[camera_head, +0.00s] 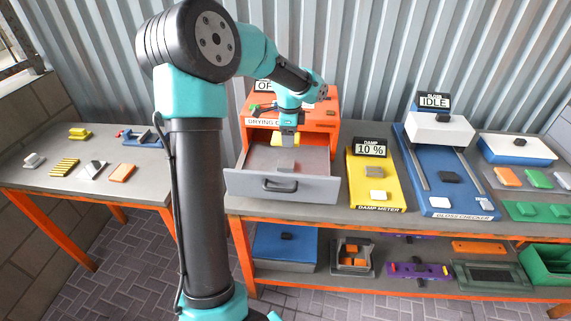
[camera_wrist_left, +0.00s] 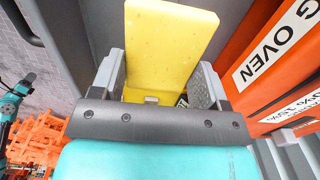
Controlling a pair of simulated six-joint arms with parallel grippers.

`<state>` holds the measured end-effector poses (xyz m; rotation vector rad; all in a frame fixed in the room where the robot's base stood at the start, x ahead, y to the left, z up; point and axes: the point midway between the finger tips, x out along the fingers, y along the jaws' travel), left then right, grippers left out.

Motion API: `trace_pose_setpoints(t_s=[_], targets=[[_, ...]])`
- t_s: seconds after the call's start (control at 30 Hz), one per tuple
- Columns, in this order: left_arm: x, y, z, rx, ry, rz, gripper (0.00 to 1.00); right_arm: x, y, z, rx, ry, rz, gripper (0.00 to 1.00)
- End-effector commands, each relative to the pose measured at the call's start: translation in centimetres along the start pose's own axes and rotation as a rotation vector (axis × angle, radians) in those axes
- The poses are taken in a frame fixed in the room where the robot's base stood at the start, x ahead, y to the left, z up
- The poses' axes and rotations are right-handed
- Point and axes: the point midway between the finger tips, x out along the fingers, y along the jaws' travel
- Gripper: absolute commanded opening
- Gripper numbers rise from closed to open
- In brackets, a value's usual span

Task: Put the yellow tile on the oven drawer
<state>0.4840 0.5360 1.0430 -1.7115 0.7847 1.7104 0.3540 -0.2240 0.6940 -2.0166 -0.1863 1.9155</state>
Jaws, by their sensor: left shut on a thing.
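The yellow tile (camera_wrist_left: 165,45) is between the fingers of my left gripper (camera_wrist_left: 160,85), which is shut on it. In the head view the left gripper (camera_head: 287,137) hangs over the open drawer (camera_head: 315,185) of the orange drying oven (camera_head: 320,118), with the yellow tile (camera_head: 279,138) partly hidden by the gripper. Whether the tile touches anything cannot be told.
Right of the oven stand a yellow damp meter (camera_head: 362,195) reading 10 % and a blue gloss checker (camera_head: 440,200) reading IDLE. The left table (camera_head: 60,160) holds several small tiles and blocks. The lower shelf holds boxes and trays.

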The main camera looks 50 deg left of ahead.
Motion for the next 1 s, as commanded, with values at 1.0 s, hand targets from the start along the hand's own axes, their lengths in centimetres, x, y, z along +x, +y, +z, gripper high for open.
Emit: trace_pose_setpoints(t_s=[1.0], targets=[[8.3, 0.0, 0.0, 0.000, -0.002, 0.003, 0.44, 0.0, 0.0, 0.0, 0.000, 0.000, 0.000, 0.00]])
